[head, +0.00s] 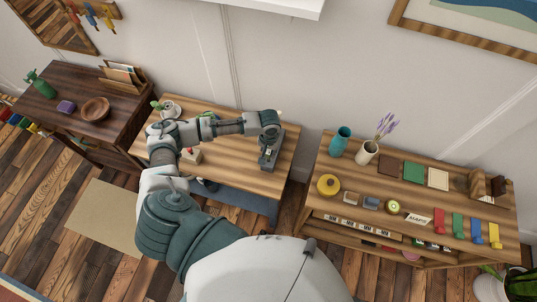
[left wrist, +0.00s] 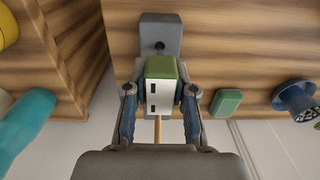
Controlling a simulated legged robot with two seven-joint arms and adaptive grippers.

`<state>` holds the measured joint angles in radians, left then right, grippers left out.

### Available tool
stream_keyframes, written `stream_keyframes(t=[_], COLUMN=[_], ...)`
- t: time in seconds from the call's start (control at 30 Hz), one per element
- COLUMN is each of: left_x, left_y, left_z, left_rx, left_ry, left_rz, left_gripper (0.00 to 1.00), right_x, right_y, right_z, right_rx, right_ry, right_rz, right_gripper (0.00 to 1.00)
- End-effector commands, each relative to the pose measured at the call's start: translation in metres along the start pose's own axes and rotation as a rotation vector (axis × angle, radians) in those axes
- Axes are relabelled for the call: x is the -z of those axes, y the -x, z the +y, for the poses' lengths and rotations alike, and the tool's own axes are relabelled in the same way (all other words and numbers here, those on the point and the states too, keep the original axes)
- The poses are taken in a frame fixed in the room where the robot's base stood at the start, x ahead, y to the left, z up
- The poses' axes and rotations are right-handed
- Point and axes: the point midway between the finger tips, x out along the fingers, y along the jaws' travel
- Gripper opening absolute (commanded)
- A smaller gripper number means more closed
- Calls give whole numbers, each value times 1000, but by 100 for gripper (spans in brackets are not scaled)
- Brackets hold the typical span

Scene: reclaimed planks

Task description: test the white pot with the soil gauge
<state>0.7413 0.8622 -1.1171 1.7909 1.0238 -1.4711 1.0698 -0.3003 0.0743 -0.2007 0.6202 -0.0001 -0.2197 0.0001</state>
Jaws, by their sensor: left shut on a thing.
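My left gripper (head: 268,133) reaches over the middle table, by a dark grey stand (head: 270,156). In the left wrist view my left gripper (left wrist: 160,110) is shut on a white, green-topped box, likely the soil gauge (left wrist: 153,96). A thin tan rod shows below it. The grey stand (left wrist: 162,30) is right behind it; I cannot tell whether they touch. A small whitish round thing (head: 171,109) beside a little green plant is at the table's back left; I cannot tell whether it is the white pot. My right gripper is in neither view.
The middle table (head: 284,180) also bears a small pale thing with a red top (head: 192,155). A green block (left wrist: 228,102) and a dark blue object (left wrist: 295,98) lie near its wall edge. The right shelf (head: 318,180) holds a teal vase (head: 340,140) and several small items.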

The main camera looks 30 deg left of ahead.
Motion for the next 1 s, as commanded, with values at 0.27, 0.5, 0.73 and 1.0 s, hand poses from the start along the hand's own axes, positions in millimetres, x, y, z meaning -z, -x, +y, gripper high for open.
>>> stream_keyframes(t=[0.27, 0.5, 0.73, 1.0], left_x=[1, 0, 0, 0], left_y=[56, 77, 87, 98], left_z=[0, 0, 0, 0], left_rx=[-3, -2, -1, -2], left_ry=[-1, 0, 0, 0], left_rz=[3, 0, 1, 1], left_gripper=[0, 0, 0, 0], right_x=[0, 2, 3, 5], right_y=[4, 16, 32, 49], right_z=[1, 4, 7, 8], right_rx=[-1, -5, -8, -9], right_ry=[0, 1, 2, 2], right_rz=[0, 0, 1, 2], right_gripper=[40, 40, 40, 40])
